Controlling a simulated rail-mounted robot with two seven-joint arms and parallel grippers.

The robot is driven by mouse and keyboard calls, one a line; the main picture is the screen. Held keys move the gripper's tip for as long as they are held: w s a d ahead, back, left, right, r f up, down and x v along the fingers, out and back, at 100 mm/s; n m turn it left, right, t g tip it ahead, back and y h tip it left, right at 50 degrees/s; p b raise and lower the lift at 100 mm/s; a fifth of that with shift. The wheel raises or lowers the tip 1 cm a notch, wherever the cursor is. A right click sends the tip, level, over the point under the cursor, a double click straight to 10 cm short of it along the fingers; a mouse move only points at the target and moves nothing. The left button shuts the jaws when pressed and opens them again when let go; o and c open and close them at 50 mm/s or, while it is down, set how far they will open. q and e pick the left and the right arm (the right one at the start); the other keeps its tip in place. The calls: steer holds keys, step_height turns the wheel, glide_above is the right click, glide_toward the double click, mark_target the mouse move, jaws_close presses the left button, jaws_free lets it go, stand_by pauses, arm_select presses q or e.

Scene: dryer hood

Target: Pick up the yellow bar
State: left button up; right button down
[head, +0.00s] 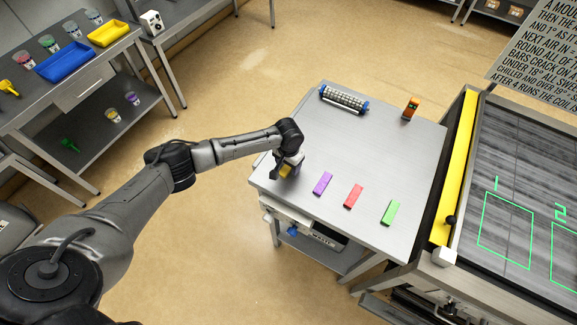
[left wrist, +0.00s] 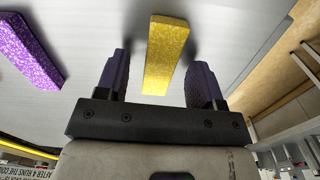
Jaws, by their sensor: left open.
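The yellow bar (left wrist: 165,55) lies on the grey metal table (head: 380,140) near its left edge. In the head view only a small part of the yellow bar (head: 286,170) shows under my left gripper (head: 284,174). In the left wrist view my left gripper (left wrist: 157,80) is open, with one dark purple finger on each side of the bar's near end. Gaps show between the bar and both fingers, and the bar's far end reaches beyond the fingertips. My right gripper is in neither view.
A purple bar (head: 322,184), a red bar (head: 353,196) and a green bar (head: 390,213) lie in a row to the right. The table's middle is clear. A machine with a yellow strip (head: 456,168) adjoins the right side.

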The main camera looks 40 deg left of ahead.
arm_select(q)
steer(key=shift+f, duration=0.25)
steer(key=shift+c, duration=0.2)
steer(key=c, duration=1)
steer(key=shift+o, duration=0.2)
steer(key=shift+r, duration=0.15)
